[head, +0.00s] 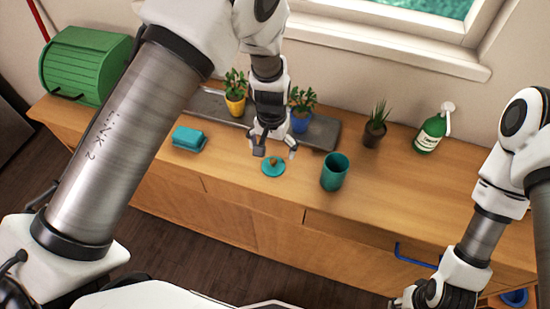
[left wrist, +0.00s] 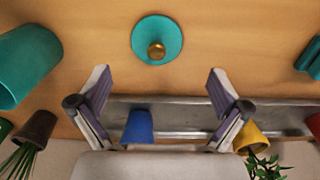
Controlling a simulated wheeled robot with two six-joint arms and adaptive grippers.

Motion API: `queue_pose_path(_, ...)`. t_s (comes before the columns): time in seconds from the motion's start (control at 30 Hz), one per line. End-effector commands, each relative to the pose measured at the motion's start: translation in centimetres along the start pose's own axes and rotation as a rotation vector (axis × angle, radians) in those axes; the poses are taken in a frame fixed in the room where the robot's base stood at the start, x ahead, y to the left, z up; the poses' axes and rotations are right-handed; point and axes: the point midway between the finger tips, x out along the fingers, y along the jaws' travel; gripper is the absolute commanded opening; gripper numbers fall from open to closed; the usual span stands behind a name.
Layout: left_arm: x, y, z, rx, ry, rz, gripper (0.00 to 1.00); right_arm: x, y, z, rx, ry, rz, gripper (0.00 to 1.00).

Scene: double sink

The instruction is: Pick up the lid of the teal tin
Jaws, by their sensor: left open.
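The teal lid (head: 273,168) lies flat on the wooden counter, with a brass knob (left wrist: 156,50) on top. It also shows in the left wrist view (left wrist: 145,30), ahead of the fingertips. The open teal tin (head: 334,174) stands upright to the right of the lid. My left gripper (head: 274,153) is open and empty, pointing down above the counter and a little behind the lid. In the left wrist view my left fingers (left wrist: 161,83) are wide apart with nothing between them. My right gripper (head: 408,299) is at the bottom edge, only partly visible, its fingers unclear.
A teal butter dish (head: 190,138) sits to the left. Behind stand a yellow-potted plant (head: 235,105) and a blue-potted plant (head: 301,120) by a grey strip, a dark-potted plant (head: 375,132) and a green bottle (head: 430,134). The counter's front edge is close to the lid.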

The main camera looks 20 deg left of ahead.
Motion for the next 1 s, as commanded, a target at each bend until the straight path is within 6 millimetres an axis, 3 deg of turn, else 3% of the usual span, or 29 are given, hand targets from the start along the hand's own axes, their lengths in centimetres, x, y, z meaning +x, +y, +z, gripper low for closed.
queue_pose_path(0.17, 2.4, 0.6, 0.1, 0.000, -0.005, 0.000, 1.00, -2.2, 0.0, 0.0, 0.000, -0.001, 0.000, 0.40)
queue_pose_path(0.3, 4.8, 0.5, 0.0, -0.002, -0.001, 0.000, 1.00, -2.5, 0.0, 0.0, 0.000, -0.001, 0.000, 0.40)
queue_pose_path(0.53, 5.2, 0.5, -0.1, -0.001, 0.001, -0.001, 1.00, -2.3, 0.0, 0.0, 0.000, -0.001, 0.000, 0.40)
queue_pose_path(0.73, 5.2, 0.5, 0.0, -0.001, 0.000, -0.001, 0.29, -2.3, 0.0, 0.0, 0.000, -0.001, 0.000, 0.40)
queue_pose_path(0.87, 5.2, 0.5, 0.0, -0.001, -0.001, -0.001, 0.08, -2.3, 0.0, 0.0, 0.000, -0.001, 0.000, 0.40)
queue_pose_path(1.0, 5.3, 0.5, 0.1, -0.001, -0.002, -0.001, 0.00, -2.3, 0.0, 0.0, 0.000, -0.001, 0.000, 0.40)
